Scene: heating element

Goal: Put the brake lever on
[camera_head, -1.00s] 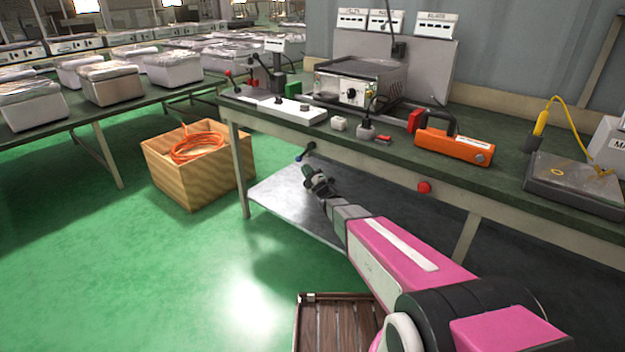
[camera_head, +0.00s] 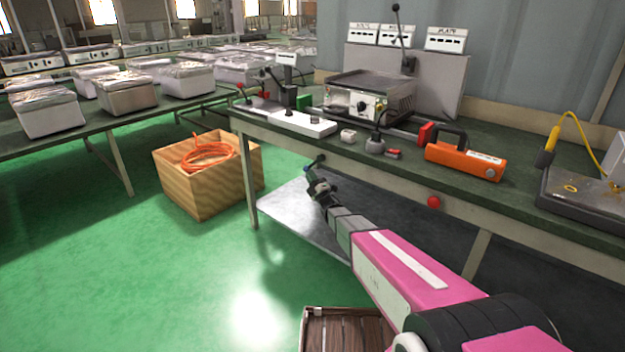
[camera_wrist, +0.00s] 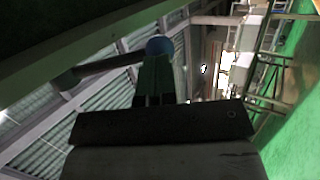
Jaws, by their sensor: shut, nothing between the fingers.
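A small lever with a dark end (camera_head: 320,158) and a blue ball knob (camera_head: 305,168) sticks out below the front edge of the workbench, near its left end. My gripper (camera_head: 313,181) is just below the blue knob. In the wrist view, the blue ball (camera_wrist: 158,46) is right at the tips of my green fingers (camera_wrist: 153,78), with the dark rod (camera_wrist: 105,64) running left from it. The fingers are shut with nothing between them. I cannot tell whether they touch the ball. Which lever is the brake lever is not marked.
The green workbench (camera_head: 400,165) overhangs my gripper, with a lower shelf (camera_head: 290,215) beneath. A red button (camera_head: 434,202) is on its front. On top are an orange tool (camera_head: 465,160) and a heater box (camera_head: 365,100). A wooden crate (camera_head: 205,190) stands left on open floor.

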